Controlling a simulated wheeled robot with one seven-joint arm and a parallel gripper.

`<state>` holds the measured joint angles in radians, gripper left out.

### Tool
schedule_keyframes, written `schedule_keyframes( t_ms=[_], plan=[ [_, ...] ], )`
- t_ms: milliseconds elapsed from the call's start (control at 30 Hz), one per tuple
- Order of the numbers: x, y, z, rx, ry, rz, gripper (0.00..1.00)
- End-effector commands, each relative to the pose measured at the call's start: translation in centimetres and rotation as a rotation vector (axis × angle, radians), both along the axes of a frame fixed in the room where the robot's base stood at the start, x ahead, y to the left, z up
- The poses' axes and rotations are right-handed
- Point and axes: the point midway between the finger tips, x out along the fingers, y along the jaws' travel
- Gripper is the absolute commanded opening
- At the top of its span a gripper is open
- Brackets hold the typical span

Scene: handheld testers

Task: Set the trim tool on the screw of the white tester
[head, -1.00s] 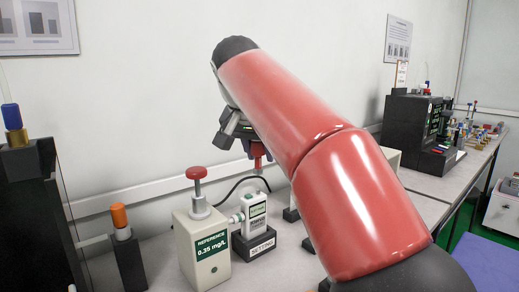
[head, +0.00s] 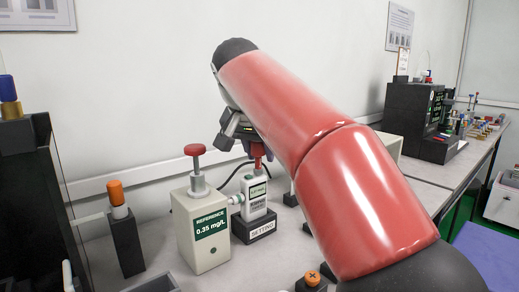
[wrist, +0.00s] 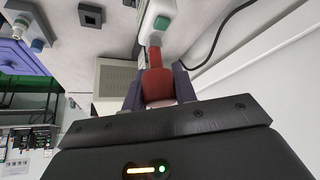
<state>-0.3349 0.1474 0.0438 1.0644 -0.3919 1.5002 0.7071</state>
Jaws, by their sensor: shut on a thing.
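The white tester (head: 256,196) stands upright in a black stand marked SETTING, joined by a fitting to the box beside it. My gripper (head: 258,146) is above it, partly hidden behind my red arm. My gripper (wrist: 158,88) is shut on the red trim tool (wrist: 155,84), which also shows in the head view (head: 257,150). The tool points down at the tester's top and its lower end appears at or very near it. In the wrist view the tool's far end meets the white tester (wrist: 160,10). I cannot tell whether it sits on the screw.
A pale REFERENCE box (head: 200,232) with a red knob (head: 194,150) stands left of the tester. An orange-capped tool (head: 116,193) stands in a black holder further left. A black cable (head: 232,178) runs behind the tester. Dark equipment (head: 418,120) stands at the back right.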

Motion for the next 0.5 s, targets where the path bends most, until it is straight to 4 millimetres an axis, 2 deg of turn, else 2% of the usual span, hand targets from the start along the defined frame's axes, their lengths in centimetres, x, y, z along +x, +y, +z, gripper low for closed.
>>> schedule_keyframes(
  t_ms=[233,267,433,500],
  plan=[
    [-0.01,0.00,-0.01,0.000,0.000,0.000,0.06],
    [-0.01,0.00,-0.01,0.000,0.000,0.000,0.30],
    [0.00,0.00,-0.01,0.000,0.000,0.000,0.53],
    [0.00,0.00,-0.01,0.000,0.000,0.000,0.53]
  ],
)
